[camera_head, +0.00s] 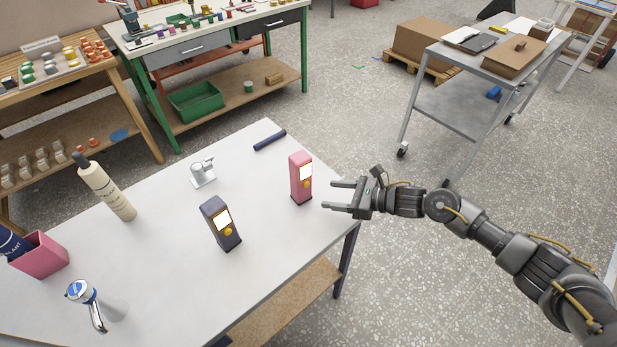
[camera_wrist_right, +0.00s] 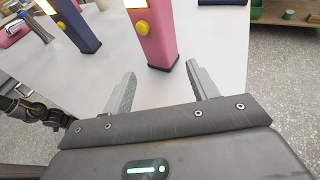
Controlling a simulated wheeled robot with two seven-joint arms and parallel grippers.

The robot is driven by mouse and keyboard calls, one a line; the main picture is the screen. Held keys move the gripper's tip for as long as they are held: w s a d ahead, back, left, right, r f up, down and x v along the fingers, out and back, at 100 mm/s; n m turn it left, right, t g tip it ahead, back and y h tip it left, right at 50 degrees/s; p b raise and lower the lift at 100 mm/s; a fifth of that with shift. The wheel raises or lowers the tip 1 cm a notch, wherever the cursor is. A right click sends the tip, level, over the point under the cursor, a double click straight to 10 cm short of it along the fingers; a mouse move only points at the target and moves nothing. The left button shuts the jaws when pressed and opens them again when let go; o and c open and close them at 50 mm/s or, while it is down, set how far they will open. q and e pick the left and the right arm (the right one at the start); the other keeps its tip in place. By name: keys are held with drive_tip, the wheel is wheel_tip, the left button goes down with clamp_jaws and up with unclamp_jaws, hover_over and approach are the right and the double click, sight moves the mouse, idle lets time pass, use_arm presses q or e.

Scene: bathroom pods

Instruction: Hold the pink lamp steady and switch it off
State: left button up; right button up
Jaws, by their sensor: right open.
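The pink lamp (camera_head: 301,178) stands upright near the right edge of the white table, with a lit white panel and a yellow button (camera_head: 308,184). My right gripper (camera_head: 328,194) is open just right of it, fingers pointing towards it, with a gap between. In the right wrist view the pink lamp (camera_wrist_right: 158,35) rises just beyond the two spread fingers; its top is cut off and its yellow button (camera_wrist_right: 143,27) shows. A dark arm part, apparently of my left arm, shows at the left edge of that view; its finger state is unclear.
A dark blue lamp (camera_head: 221,222), also lit, stands left of the pink one. A dark blue cylinder (camera_head: 270,140) lies behind. A silver object (camera_head: 202,172), a beige bottle (camera_head: 106,190), a pink bin (camera_head: 40,256) and a tap-like object (camera_head: 88,300) stand further left.

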sight(310, 193)
drive_tip(key=shift+a+f, duration=0.15)
drive_tip(key=shift+a, duration=0.05)
drive_tip(key=b+x, duration=0.1)
drive_tip(key=x, duration=0.3)
drive_tip(key=shift+w+a+f, duration=0.2)
drive_tip(key=shift+a, duration=0.1)
drive_tip(key=b+x, duration=0.3)
drive_tip(key=shift+f+b, duration=0.2)
drive_tip(key=shift+b, duration=0.15)
drive_tip(key=shift+w+a+b, duration=0.2)
drive_tip(key=shift+a+b, duration=0.3)
drive_tip(key=shift+a, duration=0.1)
use_arm(q)
drive_tip(key=f, duration=0.4)
drive_tip(key=s+f, duration=0.1)
drive_tip(key=shift+a+f, duration=0.1)
drive_tip(key=shift+f, duration=0.3)
use_arm(e)
drive_tip(key=shift+c, duration=0.2)
use_arm(q)
drive_tip(key=shift+w, duration=0.1)
use_arm(e)
drive_tip(key=c, duration=0.5)
use_arm(q)
clamp_jaws()
use_arm(e)
drive_tip(key=shift+c, duration=0.2)
